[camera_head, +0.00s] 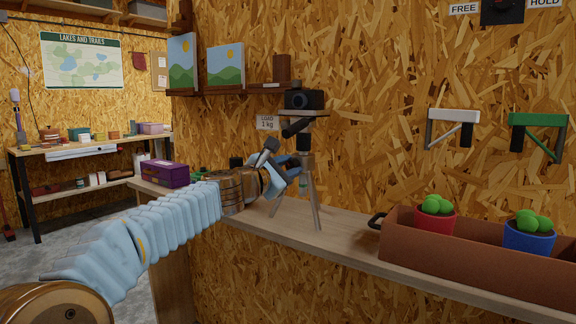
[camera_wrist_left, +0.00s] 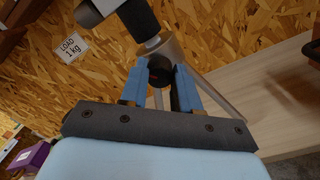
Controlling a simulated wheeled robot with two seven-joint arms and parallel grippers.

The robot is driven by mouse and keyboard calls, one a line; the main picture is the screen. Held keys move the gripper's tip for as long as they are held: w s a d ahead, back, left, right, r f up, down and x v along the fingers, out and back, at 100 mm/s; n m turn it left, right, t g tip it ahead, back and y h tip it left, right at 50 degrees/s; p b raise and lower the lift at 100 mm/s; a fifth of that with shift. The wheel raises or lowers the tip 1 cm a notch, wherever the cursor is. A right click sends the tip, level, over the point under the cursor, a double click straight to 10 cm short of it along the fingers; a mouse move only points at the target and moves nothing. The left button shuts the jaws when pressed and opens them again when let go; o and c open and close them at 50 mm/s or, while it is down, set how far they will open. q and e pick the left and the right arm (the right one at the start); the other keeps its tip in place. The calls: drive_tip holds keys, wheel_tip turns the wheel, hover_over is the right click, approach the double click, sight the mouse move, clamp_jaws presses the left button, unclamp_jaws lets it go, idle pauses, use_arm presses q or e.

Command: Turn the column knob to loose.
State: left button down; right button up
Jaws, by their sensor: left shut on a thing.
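A small tripod (camera_head: 314,205) stands on the plank bench with a black camera (camera_head: 304,98) on its top plate. A dark handle (camera_head: 297,128) sticks out below the plate. The column knob (camera_wrist_left: 158,70) is small, dark and round, with a trace of red; it shows in the left wrist view between the blue fingers. My left gripper (camera_head: 296,168) is at the tripod's column, shut on the knob; its fingers also show in the left wrist view (camera_wrist_left: 160,84). In the head view the fingers hide the knob. I cannot read the knob's setting. My right gripper is not in view.
A brown planter box (camera_head: 470,262) with potted cacti stands on the bench (camera_head: 345,238) at the right. A purple box (camera_head: 165,174) is at the left. A "LOAD 1 kg" sign (camera_head: 266,122) hangs behind the tripod. The bench between tripod and planter is mostly clear.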

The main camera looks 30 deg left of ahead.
use_arm(q)
drive_tip(key=n+p, duration=0.1)
drive_tip(key=n, duration=0.4)
drive_tip(key=shift+n+p, duration=0.35)
drive_tip(key=shift+n, duration=0.05)
drive_tip(key=shift+f+n+p, duration=0.1)
drive_tip(key=shift+n+p, duration=0.65)
drive_tip(key=shift+n, duration=1.55)
drive_tip(key=c, duration=0.8)
unclamp_jaws()
drive_tip(key=s, duration=0.9)
drive_tip(key=s+p, duration=0.1)
drive_tip(key=s, duration=0.3)
drive_tip(key=shift+s+a, duration=0.35)
drive_tip(key=shift+s, duration=0.05)
